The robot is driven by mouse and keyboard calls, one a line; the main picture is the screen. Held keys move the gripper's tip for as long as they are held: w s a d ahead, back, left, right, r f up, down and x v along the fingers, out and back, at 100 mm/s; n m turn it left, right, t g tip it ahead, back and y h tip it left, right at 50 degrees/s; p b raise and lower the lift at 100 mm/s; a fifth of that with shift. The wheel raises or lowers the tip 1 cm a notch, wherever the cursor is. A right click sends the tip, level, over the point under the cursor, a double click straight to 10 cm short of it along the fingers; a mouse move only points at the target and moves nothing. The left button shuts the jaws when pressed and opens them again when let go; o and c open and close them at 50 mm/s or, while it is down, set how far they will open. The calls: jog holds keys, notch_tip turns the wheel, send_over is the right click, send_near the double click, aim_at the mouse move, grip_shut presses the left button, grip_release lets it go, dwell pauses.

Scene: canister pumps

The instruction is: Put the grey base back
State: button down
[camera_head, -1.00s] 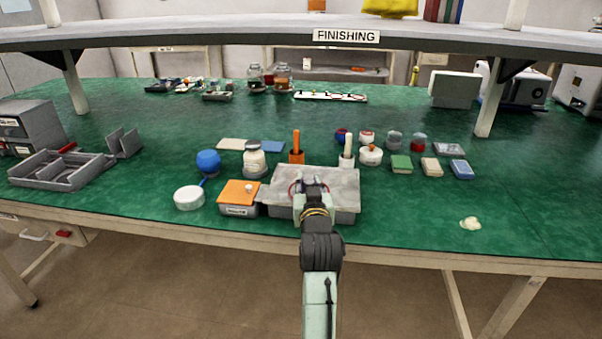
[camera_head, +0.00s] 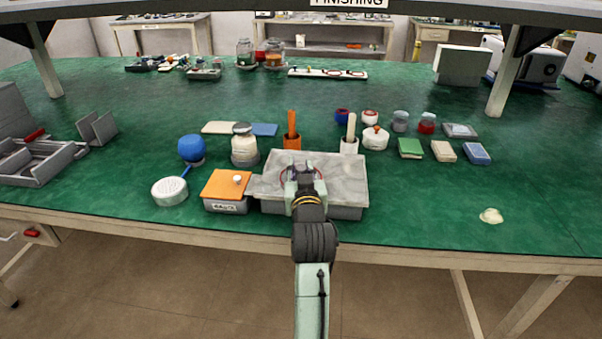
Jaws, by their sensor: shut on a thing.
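My gripper (camera_head: 304,174) is over the wide grey tray (camera_head: 345,191) at the front middle of the green bench. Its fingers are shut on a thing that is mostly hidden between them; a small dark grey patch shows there. I cannot tell whether this is the grey base. Thin red and blue curved lines show beside the fingers. I cannot tell whether the held thing touches the tray.
Left of the tray stand an orange-topped box (camera_head: 227,187), a white round container (camera_head: 170,191) and a blue ball (camera_head: 191,148). Behind it are a jar (camera_head: 245,150), an orange holder (camera_head: 292,142) and a white holder (camera_head: 349,145). The right front is mostly clear.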

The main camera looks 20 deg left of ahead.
jog(key=shift+r, duration=0.15)
jog(key=shift+f, duration=0.2)
jog(key=c, duration=1.4)
grip_release()
jog(key=shift+o, duration=0.2)
jog(key=shift+r, duration=0.1)
jog(key=shift+r, duration=0.15)
jog(key=shift+s+d, duration=0.2)
jog(key=shift+s, duration=0.15)
jog(key=p+v, duration=0.7)
jog(key=v, duration=0.4)
jog(key=shift+s+p, duration=0.15)
jog(key=shift+p, duration=0.2)
